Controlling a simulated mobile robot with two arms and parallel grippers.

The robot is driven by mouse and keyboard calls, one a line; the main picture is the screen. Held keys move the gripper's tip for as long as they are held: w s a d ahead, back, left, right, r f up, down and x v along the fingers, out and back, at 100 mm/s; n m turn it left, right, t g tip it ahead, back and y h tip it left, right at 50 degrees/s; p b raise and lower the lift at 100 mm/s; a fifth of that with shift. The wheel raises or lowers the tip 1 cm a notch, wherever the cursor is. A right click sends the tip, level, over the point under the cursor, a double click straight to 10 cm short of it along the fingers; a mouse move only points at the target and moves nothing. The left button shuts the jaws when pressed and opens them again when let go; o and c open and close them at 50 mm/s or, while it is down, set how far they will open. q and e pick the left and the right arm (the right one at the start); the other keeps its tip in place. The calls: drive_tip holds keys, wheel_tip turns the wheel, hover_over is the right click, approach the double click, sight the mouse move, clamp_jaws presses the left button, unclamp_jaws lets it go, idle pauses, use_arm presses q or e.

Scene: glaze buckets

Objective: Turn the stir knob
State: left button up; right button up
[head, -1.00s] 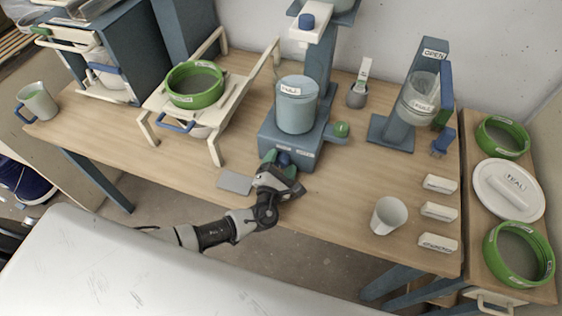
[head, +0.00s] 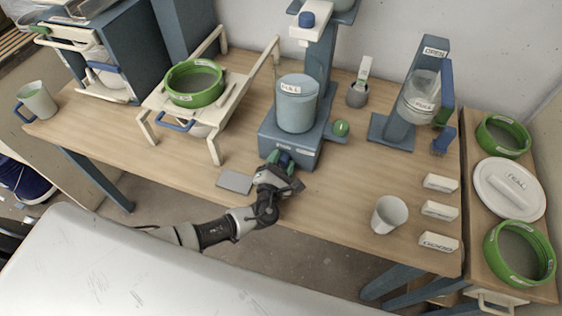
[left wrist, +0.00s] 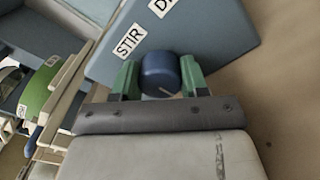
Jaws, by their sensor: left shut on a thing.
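The stir knob (left wrist: 160,76) is a round dark blue knob with a thin pale line on its face. It sits on the front of the blue-grey mixer base (head: 310,151), by the STIR label (left wrist: 129,40). My left gripper (head: 281,160) reaches the base front from below. In the left wrist view, its green fingers (left wrist: 159,80) stand on both sides of the knob and are shut on it. In the head view the fingers largely hide the knob. A blue-grey bucket (head: 296,112) with a label stands on the mixer base. My right gripper is not in view.
A green knob (head: 341,128) sits at the base's right side. A grey plate (head: 235,182) lies left of my gripper. A white cup (head: 389,214) and several white labelled blocks (head: 440,211) are to the right. The table front between plate and cup is mostly clear.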

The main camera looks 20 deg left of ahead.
use_arm(q)
drive_tip(key=n+b, duration=0.2)
drive_tip(key=n, duration=0.1)
drive_tip(key=n+b, duration=0.2)
drive_tip(key=n, duration=0.1)
drive_tip(key=shift+f+n, duration=0.2)
drive_tip(key=shift+n, duration=0.1)
drive_tip(key=n+b, duration=0.4)
drive_tip(key=n, duration=0.2)
drive_tip(key=n+b, duration=0.3)
drive_tip(key=n, duration=0.3)
drive_tip(key=shift+a+h, duration=0.1)
drive_tip(key=shift+h, duration=0.2)
drive_tip(key=n+b, duration=0.1)
drive_tip(key=n, duration=0.2)
drive_tip(key=shift+r+n+b, duration=0.1)
drive_tip(key=shift+n+b, duration=0.4)
drive_tip(key=shift+n, duration=1)
drive_tip(key=o, duration=0.9)
drive_tip(key=shift+s, duration=0.15)
